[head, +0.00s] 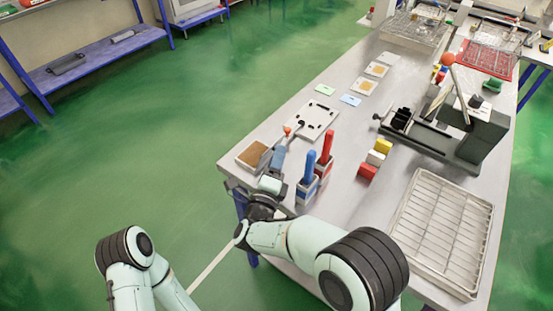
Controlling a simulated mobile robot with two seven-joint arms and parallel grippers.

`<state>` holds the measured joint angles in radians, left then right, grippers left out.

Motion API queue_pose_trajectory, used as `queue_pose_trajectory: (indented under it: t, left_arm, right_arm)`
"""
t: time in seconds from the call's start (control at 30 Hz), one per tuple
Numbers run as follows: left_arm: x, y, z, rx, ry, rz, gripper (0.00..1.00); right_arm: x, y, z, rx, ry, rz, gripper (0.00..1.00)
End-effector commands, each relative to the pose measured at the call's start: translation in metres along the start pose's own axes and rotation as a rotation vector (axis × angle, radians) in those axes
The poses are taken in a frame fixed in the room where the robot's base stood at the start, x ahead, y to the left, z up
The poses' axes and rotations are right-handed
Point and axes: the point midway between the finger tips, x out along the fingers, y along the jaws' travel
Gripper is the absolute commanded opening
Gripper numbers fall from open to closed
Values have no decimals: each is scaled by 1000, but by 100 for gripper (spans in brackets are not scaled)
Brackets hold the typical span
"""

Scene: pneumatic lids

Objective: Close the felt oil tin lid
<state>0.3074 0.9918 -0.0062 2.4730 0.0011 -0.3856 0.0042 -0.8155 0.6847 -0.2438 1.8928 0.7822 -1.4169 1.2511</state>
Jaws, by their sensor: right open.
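The felt oil tin (243,163) sits at the near left corner of the metal table, with its brown felt pad showing. Its grey lid (265,158) appears to stand raised at the tin's right side, so the tin is open. My right gripper (278,163) is open just to the right of the lid, low over the table edge. Its fingers are small and partly hidden by its own body, and I cannot tell whether they touch the lid. My left arm shows at the lower left, but its gripper is out of view.
Blue-handled (309,166) and red-handled (326,147) tools stand in holders close right of my gripper. Red, white and yellow blocks (376,159) and a wire tray (440,228) are farther right. Open floor lies left.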

Motion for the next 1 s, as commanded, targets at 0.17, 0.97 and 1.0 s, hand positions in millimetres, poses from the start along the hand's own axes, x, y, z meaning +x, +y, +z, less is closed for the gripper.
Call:
queue_pose_trajectory:
  t: [0.17, 0.97, 1.0]
  left_arm:
    - [0, 0, 0, 0, 0, 0, 43]
    - [-4, 2, 0, 1, 1, 1, 43]
    - [-6, 2, 0, 1, 2, 1, 43]
  right_arm:
    - [0, 0, 0, 0, 0, 0, 19]
    - [8, -10, 10, -231, 1, 97, 0]
    - [10, -11, 10, -264, 1, 111, 0]
